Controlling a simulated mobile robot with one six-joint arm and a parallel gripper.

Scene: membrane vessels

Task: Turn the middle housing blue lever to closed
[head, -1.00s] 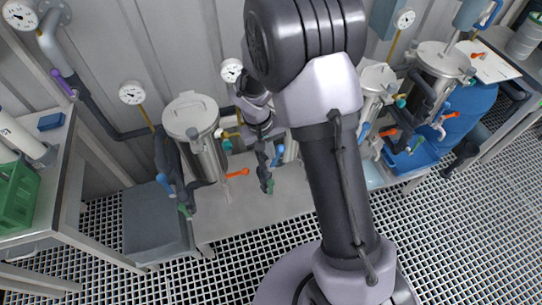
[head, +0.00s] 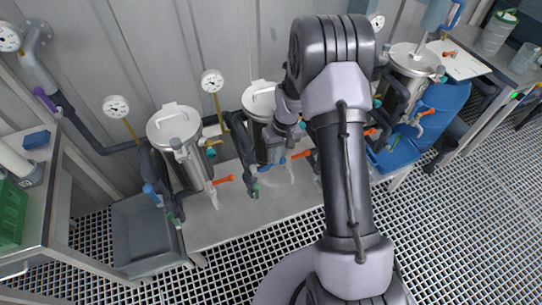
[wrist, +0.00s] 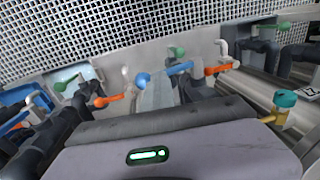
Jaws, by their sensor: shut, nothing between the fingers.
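A blue lever (wrist: 178,69) lies across dark pipework in the upper middle of the wrist view, its rounded end toward the left. My arm hides part of the housing row. I cannot tell the gripper's exact contact there.
Orange levers (wrist: 105,101) and (wrist: 218,69) flank the blue one. A teal knob on a brass valve (wrist: 285,98) is close at right. Another housing (head: 175,125) stands at left, with a grey bin (head: 140,235) below. Free grating floor (head: 450,230) lies at right.

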